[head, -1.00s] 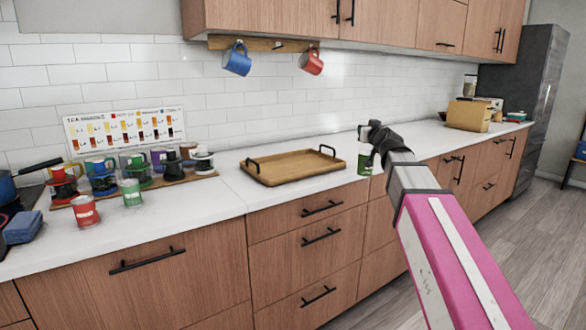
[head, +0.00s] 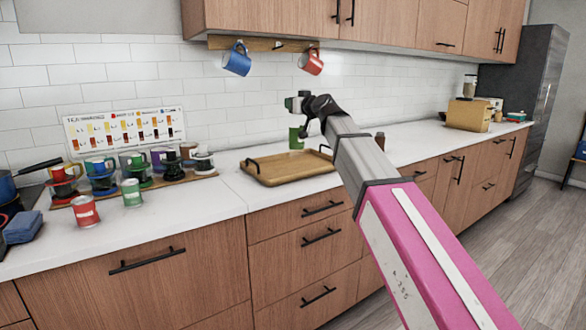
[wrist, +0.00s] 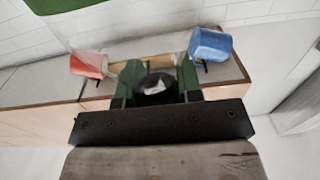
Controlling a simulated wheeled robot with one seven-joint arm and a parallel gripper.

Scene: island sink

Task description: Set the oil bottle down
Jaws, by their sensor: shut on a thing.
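My gripper (head: 304,122) is over the back right part of the wooden tray (head: 284,177). It is shut on the oil bottle (head: 296,139), a green upright shape below the gripper in the head view. Its base is close to the tray's far edge, and I cannot tell whether it touches anything. In the wrist view a dark round top with a pale mark (wrist: 155,87), which looks like the bottle's cap, sits between the two green fingers.
A board with several colored mugs (head: 132,193) stands left of the tray. A blue mug (head: 237,60) and a red mug (head: 311,61) hang above. A small brown bottle (head: 380,141) stands right of my arm. The counter (head: 232,188) in front of the tray is clear.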

